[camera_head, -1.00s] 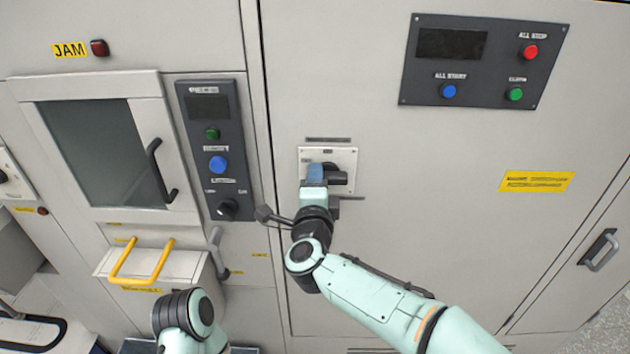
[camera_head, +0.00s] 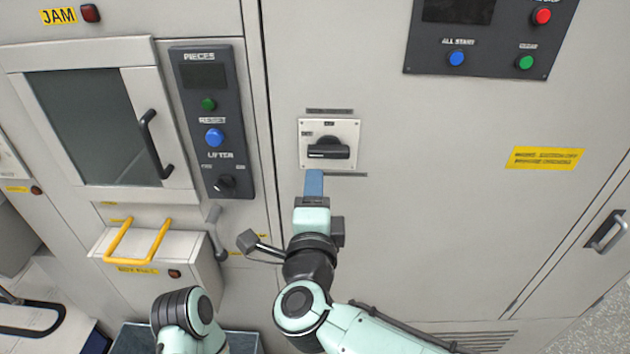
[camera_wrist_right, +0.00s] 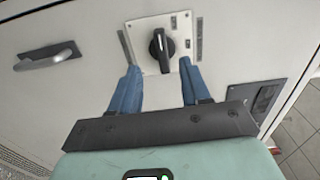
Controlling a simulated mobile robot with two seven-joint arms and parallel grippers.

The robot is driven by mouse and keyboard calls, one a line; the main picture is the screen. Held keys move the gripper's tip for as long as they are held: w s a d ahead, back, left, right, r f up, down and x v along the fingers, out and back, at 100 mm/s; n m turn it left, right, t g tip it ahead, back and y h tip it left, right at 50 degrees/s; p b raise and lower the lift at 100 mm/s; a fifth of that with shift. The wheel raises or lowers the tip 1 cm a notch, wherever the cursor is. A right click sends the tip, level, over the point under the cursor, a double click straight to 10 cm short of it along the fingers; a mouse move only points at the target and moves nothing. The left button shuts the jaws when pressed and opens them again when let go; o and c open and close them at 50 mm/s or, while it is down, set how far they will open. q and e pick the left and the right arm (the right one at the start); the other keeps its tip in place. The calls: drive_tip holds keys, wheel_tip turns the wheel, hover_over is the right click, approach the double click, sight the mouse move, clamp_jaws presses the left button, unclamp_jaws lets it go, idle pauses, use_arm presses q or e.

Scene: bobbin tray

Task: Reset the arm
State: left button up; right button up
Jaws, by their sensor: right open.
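My right gripper (camera_head: 314,183) is in front of the grey cabinet, just below a black rotary switch (camera_head: 328,148) on a pale square plate. In the right wrist view, the two blue fingers of this gripper (camera_wrist_right: 156,88) are apart with nothing between them. The switch (camera_wrist_right: 161,50) shows beyond the fingertips, and the fingers do not touch it. Its handle lies level in the head view. My left arm shows only as a link at the bottom; its gripper is out of the frame.
A dark panel with blue and green buttons (camera_head: 202,60) stands left of the switch, beside a windowed door (camera_head: 85,125) with a black handle. A box with yellow handles (camera_head: 185,255) juts out below. Another button panel (camera_head: 490,75) is at upper right.

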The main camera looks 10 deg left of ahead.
drive_tip(key=shift+s+d, duration=0.15)
drive_tip(key=shift+s, duration=0.75)
drive_tip(key=w+d+f+n+g, duration=0.2)
drive_tip(key=f, duration=0.8)
drive_tip(key=w+d+f+n+g, duration=0.2)
drive_tip(key=w+d+f, duration=0.1)
drive_tip(key=f, duration=0.7)
drive_tip(key=w+d+f+n+g, duration=0.1)
drive_tip(key=w+d+f+n, duration=0.15)
drive_tip(key=f, duration=0.75)
drive_tip(key=s+d+f+n+g+h, duration=0.15)
drive_tip(key=s+d+f, duration=0.25)
drive_tip(key=f, duration=0.5)
drive_tip(key=s+d+f+n+g+y, duration=0.1)
drive_tip(key=s+d+f+g, duration=0.25)
drive_tip(key=f, duration=0.55)
drive_tip(key=s+d+f+n+g, duration=0.1)
drive_tip(key=s+d+f+g, duration=0.1)
drive_tip(key=s+f, duration=0.3)
drive_tip(key=s+d+f+g, duration=0.3)
drive_tip(key=s+f, duration=0.2)
drive_tip(key=s, duration=0.7)
drive_tip(key=s+d+f+n+g, duration=0.1)
drive_tip(key=s+d+f+g, duration=0.1)
drive_tip(key=s+f, duration=0.3)
drive_tip(key=s+g, duration=0.1)
drive_tip(key=s, duration=0.3)
drive_tip(key=shift+s+d+n+g, duration=0.25)
drive_tip(key=shift+s+n+g, duration=0.05)
